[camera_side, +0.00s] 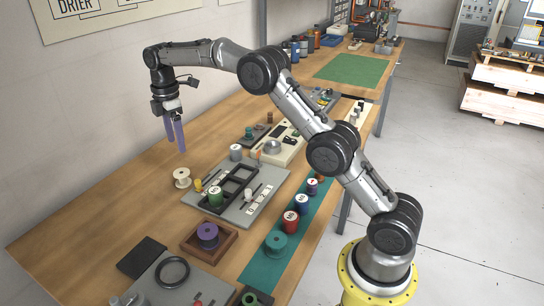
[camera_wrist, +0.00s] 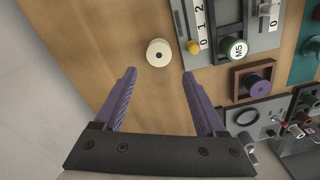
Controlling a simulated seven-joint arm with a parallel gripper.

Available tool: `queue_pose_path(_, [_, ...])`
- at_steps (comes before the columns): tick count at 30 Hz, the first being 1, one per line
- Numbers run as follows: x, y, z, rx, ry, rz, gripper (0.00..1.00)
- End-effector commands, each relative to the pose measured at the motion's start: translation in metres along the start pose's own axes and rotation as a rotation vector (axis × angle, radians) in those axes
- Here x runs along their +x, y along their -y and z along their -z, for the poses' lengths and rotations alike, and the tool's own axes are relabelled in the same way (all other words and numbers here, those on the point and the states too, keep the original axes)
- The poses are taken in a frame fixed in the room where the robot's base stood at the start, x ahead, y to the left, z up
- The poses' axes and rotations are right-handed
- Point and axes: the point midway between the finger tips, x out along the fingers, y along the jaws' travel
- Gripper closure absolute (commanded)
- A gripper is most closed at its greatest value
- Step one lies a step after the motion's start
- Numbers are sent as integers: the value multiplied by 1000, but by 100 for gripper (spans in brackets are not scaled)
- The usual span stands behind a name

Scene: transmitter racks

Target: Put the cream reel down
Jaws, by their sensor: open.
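The cream reel (camera_side: 182,178) stands upright on the bare wooden table, just left of the grey board. In the wrist view the cream reel (camera_wrist: 159,52) shows from above, beyond my fingertips and a little nearer the right one. My gripper (camera_side: 177,149) has purple fingers pointing down and hangs above the table, clear of the reel. In the wrist view my gripper (camera_wrist: 157,74) is open with nothing between its fingers.
The grey board (camera_side: 226,210) with black compartments holds a green M5 reel (camera_side: 215,197). A purple reel (camera_side: 207,233) sits in a brown wooden tray (camera_side: 228,243). Several reels stand along a teal strip (camera_side: 254,268). The table's left part (camera_side: 100,205) is clear.

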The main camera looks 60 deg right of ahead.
Motion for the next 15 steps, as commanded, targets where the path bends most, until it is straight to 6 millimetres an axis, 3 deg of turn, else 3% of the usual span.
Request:
queue_pose_path(5, [-39, 25, -4, 93, -17, -44, 27])
queue_pose_path(9, [-80, 67, -13, 233, -45, -94, 27])
queue_pose_path(15, [-122, 138, -31, 440, -102, -162, 27])
